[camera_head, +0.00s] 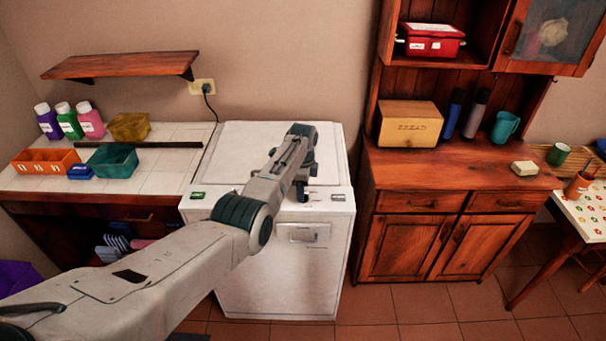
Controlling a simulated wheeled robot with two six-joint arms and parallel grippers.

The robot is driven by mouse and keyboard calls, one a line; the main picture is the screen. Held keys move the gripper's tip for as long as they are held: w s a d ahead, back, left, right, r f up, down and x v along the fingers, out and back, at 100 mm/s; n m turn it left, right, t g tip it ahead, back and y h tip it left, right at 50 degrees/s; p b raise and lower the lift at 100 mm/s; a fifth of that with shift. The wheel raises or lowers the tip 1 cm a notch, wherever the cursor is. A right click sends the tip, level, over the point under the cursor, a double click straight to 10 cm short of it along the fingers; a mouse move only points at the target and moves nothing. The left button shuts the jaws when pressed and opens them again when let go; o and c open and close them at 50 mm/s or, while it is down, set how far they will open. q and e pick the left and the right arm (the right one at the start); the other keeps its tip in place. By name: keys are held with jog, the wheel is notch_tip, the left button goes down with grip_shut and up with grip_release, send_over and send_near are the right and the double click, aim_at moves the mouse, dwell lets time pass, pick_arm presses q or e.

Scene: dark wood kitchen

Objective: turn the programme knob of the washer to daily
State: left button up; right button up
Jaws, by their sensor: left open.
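The white washer (268,274) stands in the middle of the view, with its control panel along the top front edge. My left arm reaches in from the lower left across the washer. My left gripper (302,192) is open and points down at the middle-right of the panel. The programme knob cannot be made out; the gripper and wrist cover that part of the panel. I cannot tell whether the fingers touch it. My right gripper is not in view.
A tiled counter (40,181) with bottles and small bins stands left of the washer, below a wooden shelf (122,66). A wooden cabinet (408,243) with a bread box (409,124) stands close on the right. The washer's top is otherwise clear.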

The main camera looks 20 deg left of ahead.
pick_arm(q)
notch_tip(320, 180, up, 9)
jog(key=b, duration=0.2)
jog(key=shift+r, duration=0.15)
dwell(0.3)
